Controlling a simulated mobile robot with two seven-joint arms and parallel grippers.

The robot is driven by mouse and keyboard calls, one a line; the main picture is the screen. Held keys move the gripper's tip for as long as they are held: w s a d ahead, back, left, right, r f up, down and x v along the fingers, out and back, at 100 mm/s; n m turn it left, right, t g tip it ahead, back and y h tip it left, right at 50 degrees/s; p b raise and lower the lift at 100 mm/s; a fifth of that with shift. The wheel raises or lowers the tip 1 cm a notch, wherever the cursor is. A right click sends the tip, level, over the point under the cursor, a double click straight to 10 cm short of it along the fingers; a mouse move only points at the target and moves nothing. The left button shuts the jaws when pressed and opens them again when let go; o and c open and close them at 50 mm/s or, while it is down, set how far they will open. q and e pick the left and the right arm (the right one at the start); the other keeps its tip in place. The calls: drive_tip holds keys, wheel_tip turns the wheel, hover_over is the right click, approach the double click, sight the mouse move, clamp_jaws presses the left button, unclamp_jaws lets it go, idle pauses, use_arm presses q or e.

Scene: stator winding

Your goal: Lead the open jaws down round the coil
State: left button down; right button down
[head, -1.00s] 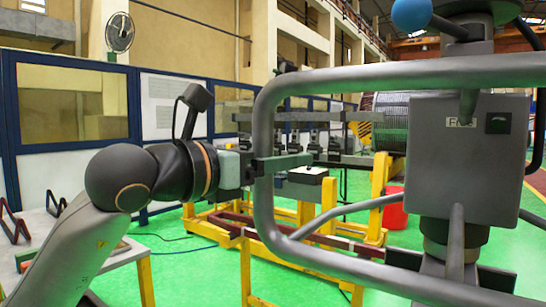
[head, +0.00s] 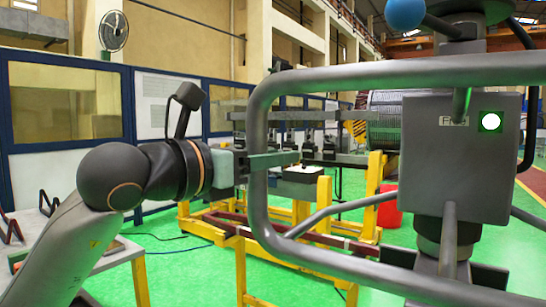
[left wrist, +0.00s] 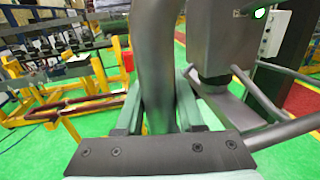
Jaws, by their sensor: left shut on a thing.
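My left gripper (head: 272,160) reaches in from the left in the head view. Its green fingers lie on both sides of a thick grey tube loop (head: 330,77) and are shut on its upright left side. The left wrist view shows the same tube (left wrist: 155,55) running up between the two fingers of the gripper (left wrist: 158,108). The loop belongs to a stand with a grey box (head: 455,165) that has a lit white-and-green lamp (head: 490,121). I cannot make out a coil for certain. My right gripper is not in view.
A yellow frame (head: 377,185) with dark red rails and a large ribbed cylinder (head: 383,120) stand behind the loop. A red bucket (head: 389,206) stands on the green floor. A grey table (head: 105,255) is at lower left.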

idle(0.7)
use_arm(q)
drive_tip(key=c, duration=1.1)
unclamp_jaws()
drive_tip(key=shift+c, duration=0.2)
clamp_jaws()
